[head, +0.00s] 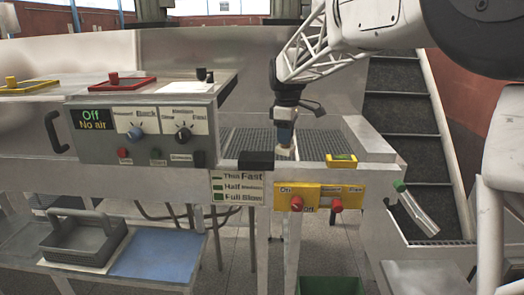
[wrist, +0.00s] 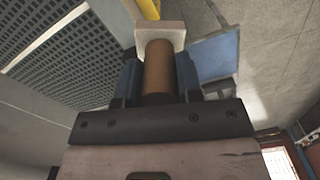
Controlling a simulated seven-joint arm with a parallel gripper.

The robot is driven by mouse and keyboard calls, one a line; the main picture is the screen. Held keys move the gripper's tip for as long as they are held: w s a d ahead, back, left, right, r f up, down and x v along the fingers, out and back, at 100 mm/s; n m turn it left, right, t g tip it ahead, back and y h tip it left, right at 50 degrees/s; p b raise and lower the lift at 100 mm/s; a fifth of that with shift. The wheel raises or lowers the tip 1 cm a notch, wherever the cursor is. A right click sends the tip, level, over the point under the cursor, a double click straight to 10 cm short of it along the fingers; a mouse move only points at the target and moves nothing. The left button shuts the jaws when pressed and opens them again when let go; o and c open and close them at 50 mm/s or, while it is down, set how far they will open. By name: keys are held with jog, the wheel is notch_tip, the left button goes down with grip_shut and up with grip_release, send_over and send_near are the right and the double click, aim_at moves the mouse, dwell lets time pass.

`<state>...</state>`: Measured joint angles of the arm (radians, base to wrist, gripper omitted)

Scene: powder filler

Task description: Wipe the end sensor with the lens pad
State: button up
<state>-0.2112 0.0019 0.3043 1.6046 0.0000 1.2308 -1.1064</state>
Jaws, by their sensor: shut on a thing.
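My gripper (head: 286,138) is over the slotted grey bed of the machine, pointing down. In the wrist view its two blue fingers (wrist: 157,84) are shut on the brown cylindrical handle (wrist: 158,68) of what looks like the lens pad, whose pale square head (wrist: 160,32) is at the far end. In the head view the pad (head: 284,153) shows small below the fingers; I cannot tell whether it touches anything. No part is labelled as the end sensor. A black box (head: 256,160) and a yellow block with a dark top (head: 341,160) sit on the bed's front rim, either side of the gripper.
A control panel (head: 150,135) reading "Off, No air" stands left. Yellow switch plates (head: 318,196) with red knobs are on the front rail. A grey tray (head: 85,240) and blue mat (head: 158,256) lie on the lower shelf. A dark inclined conveyor (head: 400,120) rises right.

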jog(key=w+d+r+m, duration=0.1)
jog(key=w+d+m, duration=0.1)
jog(key=d, duration=0.9)
jog(key=w+d+r+m, duration=0.2)
jog(key=w+d, duration=0.2)
jog(key=d, duration=0.8)
jog(key=shift+w+d+r, duration=0.2)
jog(key=shift+w, duration=0.2)
jog(key=shift+f, duration=3.4)
jog(key=shift+a+f, duration=0.5)
jog(key=shift+f, duration=0.2)
jog(key=shift+a, duration=3.2)
jog(key=shift+d, duration=3.55)
jog(key=shift+d+r, duration=0.15)
jog(key=shift+d, duration=0.05)
notch_tip(320, 180, up, 8)
